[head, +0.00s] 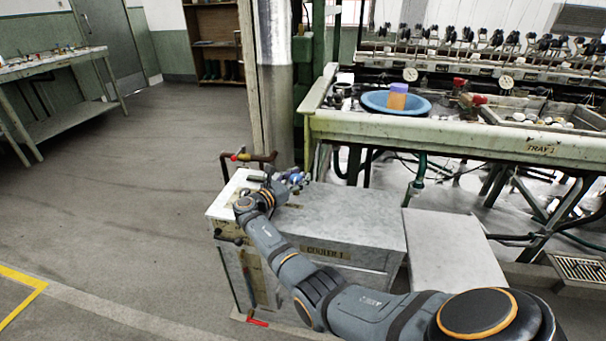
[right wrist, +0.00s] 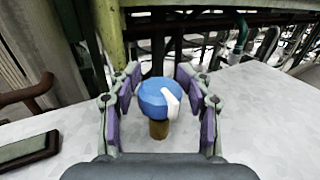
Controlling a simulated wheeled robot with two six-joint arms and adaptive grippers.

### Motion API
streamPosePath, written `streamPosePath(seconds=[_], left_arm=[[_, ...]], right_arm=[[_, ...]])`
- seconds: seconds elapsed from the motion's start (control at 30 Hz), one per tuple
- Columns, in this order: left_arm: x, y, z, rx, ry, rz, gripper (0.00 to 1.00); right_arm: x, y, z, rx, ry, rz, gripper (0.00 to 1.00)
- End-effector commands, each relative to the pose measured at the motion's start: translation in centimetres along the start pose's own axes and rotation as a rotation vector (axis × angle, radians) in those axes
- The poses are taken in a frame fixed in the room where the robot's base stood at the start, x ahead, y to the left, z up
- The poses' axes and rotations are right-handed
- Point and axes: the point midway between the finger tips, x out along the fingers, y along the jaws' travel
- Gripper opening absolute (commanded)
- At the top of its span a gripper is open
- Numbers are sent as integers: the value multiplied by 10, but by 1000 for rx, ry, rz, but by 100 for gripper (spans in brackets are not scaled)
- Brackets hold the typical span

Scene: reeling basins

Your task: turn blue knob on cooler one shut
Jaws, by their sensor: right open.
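Cooler one (head: 360,220) is a pale cabinet with a grey top and a label reading COOLER 1 on its front. The blue knob (right wrist: 153,100) shows in the right wrist view, on a short brass stem above the cooler's top, with a white pointer towards its right side. My right gripper (right wrist: 159,82) is open, with one purple-padded finger on each side of the knob and a visible gap to each. In the head view my right gripper (head: 292,181) is over the cooler's far left part, and the knob is hard to make out there. My left gripper is out of view.
A brown pipe with a red-and-yellow valve (head: 240,155) stands behind the cooler's left end. A metal column (head: 276,110) rises behind it. The tray bench (head: 450,138) with a blue basin (head: 375,103) is at the back right. Open floor lies to the left.

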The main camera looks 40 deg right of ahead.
Motion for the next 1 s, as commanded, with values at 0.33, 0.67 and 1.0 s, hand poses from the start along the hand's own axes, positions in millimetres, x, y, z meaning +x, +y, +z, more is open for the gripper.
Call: streamPosePath(seconds=[0.33,0.67,1.0], left_arm=[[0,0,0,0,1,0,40],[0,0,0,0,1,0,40],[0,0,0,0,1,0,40]], right_arm=[[-80,0,-1,1,2,1,47],[-97,0,0,0,0,-1,47],[-96,0,0,1,0,-1,47]])
